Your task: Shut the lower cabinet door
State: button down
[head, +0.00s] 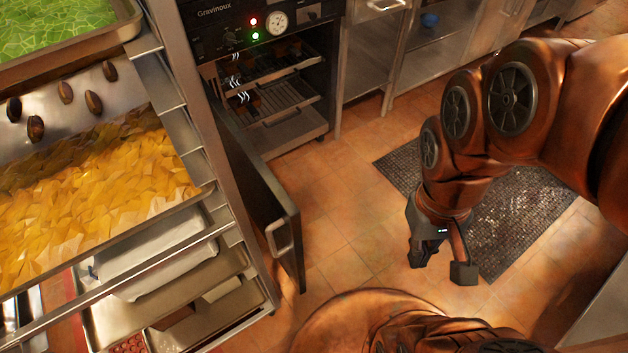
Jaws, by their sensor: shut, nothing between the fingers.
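The lower cabinet door (256,190) stands wide open, swung out to the left of the dark oven cabinet (212,48). A metal handle (281,238) is on the free end of the door, nearest me. The open cabinet shows racks (270,95) with smoking food inside. My gripper (442,268) is shut and empty, above the floor to the right of the door. A clear gap separates it from the handle. Part of the door's left side is hidden by the tall tray rack.
A tray rack (198,120) with several food trays stands close on the left, beside the door. A dark floor mat (530,215) lies under my arm. Steel counters (440,50) run along the back. Tiled floor (345,215) between door and gripper is clear.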

aim_at(273, 213)
jog(key=z, duration=0.7)
jog(key=k, duration=1.05)
jog(key=u, duration=1.85)
